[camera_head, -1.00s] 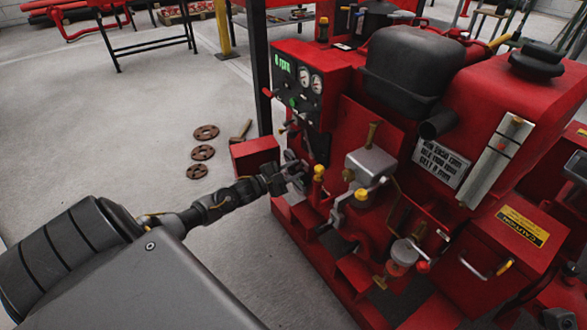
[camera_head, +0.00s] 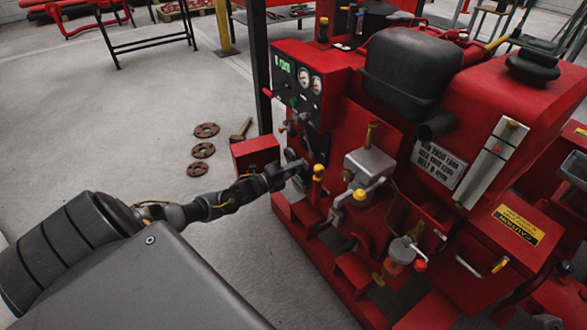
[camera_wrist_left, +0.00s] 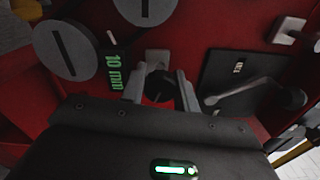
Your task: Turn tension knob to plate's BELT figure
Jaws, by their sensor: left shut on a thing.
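The red pumpset (camera_head: 350,140) fills the right of the head view. Its white plate (camera_head: 440,162) has a last line starting with BELT; the figure is too small to read surely. My left gripper (camera_head: 298,167) is at the pumpset's lower left, beneath the gauge panel. In the left wrist view its two fingers (camera_wrist_left: 160,88) are shut on a small dark tension knob (camera_wrist_left: 158,86). A green readout (camera_wrist_left: 117,72) beside the knob shows 10 mm, turned on its side. The knob is hidden in the head view. My right gripper is out of view.
The gauge panel (camera_head: 300,82) with an rpm display is above my left gripper. A red box (camera_head: 255,155) sits close beside it. A lever (camera_wrist_left: 250,92) and two slotted grey discs (camera_wrist_left: 67,50) are near the knob. Rusty flanges (camera_head: 203,151) lie on open floor to the left.

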